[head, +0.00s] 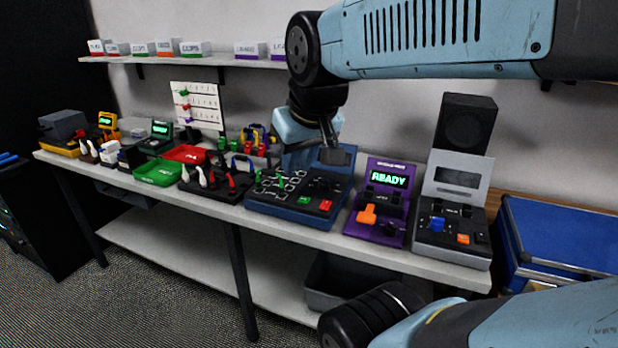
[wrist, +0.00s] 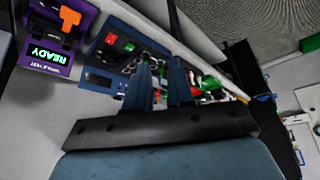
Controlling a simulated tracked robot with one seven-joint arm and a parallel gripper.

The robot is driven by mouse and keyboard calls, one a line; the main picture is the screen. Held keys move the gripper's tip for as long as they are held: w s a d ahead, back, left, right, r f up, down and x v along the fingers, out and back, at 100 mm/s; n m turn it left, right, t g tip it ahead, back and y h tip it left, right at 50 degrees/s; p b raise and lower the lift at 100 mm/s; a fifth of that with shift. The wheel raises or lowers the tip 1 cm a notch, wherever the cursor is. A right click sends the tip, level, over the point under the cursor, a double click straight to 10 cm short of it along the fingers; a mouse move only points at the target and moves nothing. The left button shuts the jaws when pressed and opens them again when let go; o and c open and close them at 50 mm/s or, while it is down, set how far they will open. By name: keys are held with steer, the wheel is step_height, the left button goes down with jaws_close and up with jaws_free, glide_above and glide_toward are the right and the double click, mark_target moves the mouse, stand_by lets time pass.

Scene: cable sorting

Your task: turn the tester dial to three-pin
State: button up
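The blue-cased tester (head: 290,213) stands on the bench, with metal sockets at its left, a dark panel, and green and red buttons at its front. A dark round shape on that panel (head: 318,187) looks like the dial; its setting is too small to read. The tester (wrist: 98,73) also shows in the wrist view, partly hidden by my fingers. My gripper (head: 338,154) is above the back of the tester, apart from the dial. In the wrist view its two fingers (wrist: 160,70) stand apart with nothing seen between them.
A purple unit (head: 383,203) reading READY, with an orange handle, stands right of the tester. A grey unit (head: 452,224) with a black speaker is beyond it.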

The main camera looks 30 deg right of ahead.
steer(key=o, duration=0.6)
steer(key=shift+n+g+h, duration=0.4)
steer(key=shift+n+g, duration=0.2)
steer(key=shift+g, duration=0.3)
steer(key=w+d, duration=0.1)
steer(key=w, duration=0.1)
steer(key=w+d, duration=0.1)
steer(key=w, duration=0.2)
steer(key=w+d, duration=0.1)
steer(key=w, duration=0.1)
steer(key=shift+w+r, duration=0.25)
steer(key=shift+r, duration=0.1)
steer(key=shift+o, duration=0.4)
steer(key=w+d+f+n+g, duration=0.1)
steer(key=w+d, duration=0.4)
steer(key=w, duration=0.2)
steer(key=shift+w+f, duration=0.15)
steer(key=shift+f, duration=0.05)
steer(key=n+g+y, duration=0.2)
steer(key=n+g, duration=0.1)
glide_above(324, 183)
steer(key=w+d, duration=0.1)
step_height(324, 183, down, 9)
steer(key=f, duration=1.3)
steer(key=shift+s+a+f, duration=0.1)
steer(key=shift+a+f, duration=0.15)
steer(key=shift+f, duration=0.1)
steer(key=c, duration=1)
